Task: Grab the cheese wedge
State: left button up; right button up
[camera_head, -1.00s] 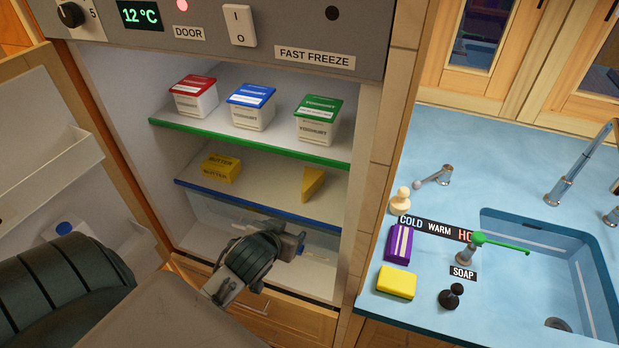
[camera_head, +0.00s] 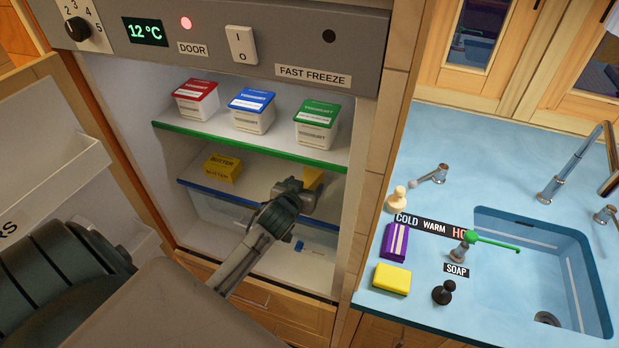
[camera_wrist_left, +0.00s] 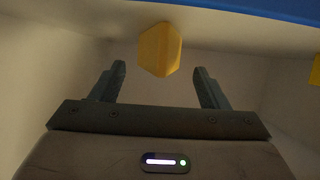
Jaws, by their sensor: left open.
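The yellow cheese wedge (camera_head: 314,178) stands on the right part of the blue-edged fridge shelf (camera_head: 262,192), partly hidden behind my left gripper (camera_head: 300,192). My left gripper is at the front of this shelf, close to the wedge. In the left wrist view the cheese wedge (camera_wrist_left: 160,50) shows between the lines of the two spread fingers, at and just beyond their tips. The jaws are open and nothing is held. I cannot tell whether a finger touches the wedge. My right gripper is not in view.
A yellow butter pack (camera_head: 222,168) sits on the same shelf to the left. Several yoghurt tubs, including a green-lidded one (camera_head: 317,124), stand on the green-edged shelf above. The open fridge door (camera_head: 50,150) is at left, a blue sink counter (camera_head: 440,150) at right.

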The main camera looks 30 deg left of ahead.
pick_arm(q)
jog(key=shift+p+x, duration=0.3)
jog(key=shift+x, duration=1.1)
jog(key=shift+s, duration=0.1)
jog(key=shift+c, duration=0.2)
jog(key=c, duration=1.1)
jog(key=shift+r, duration=0.15)
